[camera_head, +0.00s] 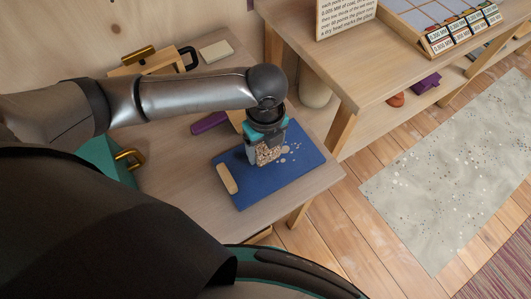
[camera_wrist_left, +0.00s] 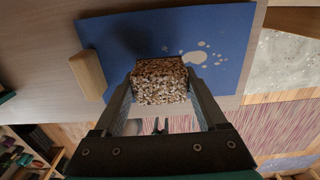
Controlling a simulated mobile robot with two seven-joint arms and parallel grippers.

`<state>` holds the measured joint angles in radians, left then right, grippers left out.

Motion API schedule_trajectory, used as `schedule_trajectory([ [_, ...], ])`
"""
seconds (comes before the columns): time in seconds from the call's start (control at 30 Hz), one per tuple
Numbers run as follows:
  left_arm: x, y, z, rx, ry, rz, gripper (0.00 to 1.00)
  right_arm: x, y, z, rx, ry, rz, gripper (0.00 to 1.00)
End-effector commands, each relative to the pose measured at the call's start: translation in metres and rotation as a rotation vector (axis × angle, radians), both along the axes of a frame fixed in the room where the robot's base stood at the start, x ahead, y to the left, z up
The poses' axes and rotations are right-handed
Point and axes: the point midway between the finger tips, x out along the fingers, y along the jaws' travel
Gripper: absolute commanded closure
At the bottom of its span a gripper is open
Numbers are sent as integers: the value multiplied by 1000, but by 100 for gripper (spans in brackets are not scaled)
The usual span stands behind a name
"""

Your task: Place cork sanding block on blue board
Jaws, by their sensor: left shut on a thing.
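The cork sanding block (camera_head: 268,154) is speckled brown. My left gripper (camera_head: 262,158) is shut on it, pointing down over the blue board. In the left wrist view the cork sanding block (camera_wrist_left: 160,80) sits between the two fingers of my left gripper (camera_wrist_left: 162,95). The blue board (camera_head: 262,191) lies on the wooden table, with pale splotches on it; it also shows in the left wrist view (camera_wrist_left: 215,22). I cannot tell whether the block touches the board. My right gripper is not in view.
A light wooden bar (camera_head: 227,179) lies along the board's left edge. A purple object (camera_head: 209,122) lies behind the board on the table (camera_head: 180,170). A teal box (camera_head: 108,160) with a brass handle stands at the left. A shelf unit (camera_head: 345,72) stands at the right.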

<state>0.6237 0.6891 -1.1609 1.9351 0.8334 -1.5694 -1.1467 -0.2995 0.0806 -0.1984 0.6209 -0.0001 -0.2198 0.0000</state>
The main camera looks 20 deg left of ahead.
Motion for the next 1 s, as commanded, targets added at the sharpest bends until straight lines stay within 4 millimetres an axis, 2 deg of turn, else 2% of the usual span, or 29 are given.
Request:
schedule_trajectory([
  [0.03, -1, 0, -12, 0, 4, 2, 81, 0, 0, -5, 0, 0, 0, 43],
  [0.17, -1, 0, -28, 0, 1, 0, 81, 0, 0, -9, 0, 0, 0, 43],
  [0.53, 0, 0, -31, 1, 1, 0, 81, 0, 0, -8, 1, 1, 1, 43],
  [0.57, 0, 0, -32, 1, 1, 0, 25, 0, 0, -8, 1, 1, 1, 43],
  [0.8, 0, 0, -31, 1, 1, 0, 0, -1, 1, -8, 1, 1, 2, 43],
  [1.0, 0, 0, -31, 1, 1, 0, 0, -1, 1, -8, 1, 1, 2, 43],
])
